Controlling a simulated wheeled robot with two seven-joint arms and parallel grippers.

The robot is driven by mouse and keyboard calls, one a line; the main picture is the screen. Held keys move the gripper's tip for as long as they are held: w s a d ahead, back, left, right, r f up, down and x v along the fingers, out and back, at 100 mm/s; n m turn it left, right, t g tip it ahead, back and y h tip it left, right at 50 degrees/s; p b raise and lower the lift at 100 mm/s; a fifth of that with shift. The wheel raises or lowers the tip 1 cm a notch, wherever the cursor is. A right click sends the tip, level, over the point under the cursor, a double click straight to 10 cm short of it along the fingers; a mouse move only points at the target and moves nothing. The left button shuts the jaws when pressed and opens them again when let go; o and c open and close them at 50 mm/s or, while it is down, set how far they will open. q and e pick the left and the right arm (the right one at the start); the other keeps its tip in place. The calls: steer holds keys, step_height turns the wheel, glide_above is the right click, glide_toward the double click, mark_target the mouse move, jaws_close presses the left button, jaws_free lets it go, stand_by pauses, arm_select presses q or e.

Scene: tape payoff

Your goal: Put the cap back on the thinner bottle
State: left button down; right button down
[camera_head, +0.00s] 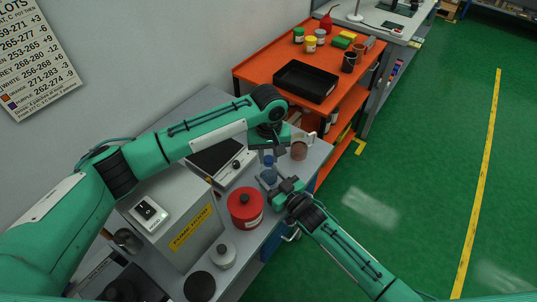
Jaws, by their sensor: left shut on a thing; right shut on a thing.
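The thinner bottle (269,176) is a small bluish bottle standing on the grey bench. My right gripper (275,184) is shut on its side, reaching in from the lower right. My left gripper (270,153) is above the bottle, shut on the small blue cap (268,160). The cap is over the bottle's top. Whether cap and bottle neck touch is too small to tell, and the fingers partly hide both.
A red can (245,208) and a small white-grey jar (223,255) stand in front on the bench. A brownish jar (299,149) is close behind the bottle. A grey machine (180,225) fills the left. An orange cart (262,68) with a black tray (305,82) stands behind.

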arm_select(q)
steer(key=m, duration=1.7)
steer(key=shift+m, duration=0.3)
steer(key=m, duration=0.5)
steer(key=shift+f, duration=0.1)
steer(key=c, duration=1.1)
jaws_free()
step_height(320, 180, up, 12)
arm_select(e)
steer(key=c, duration=0.6)
jaws_free()
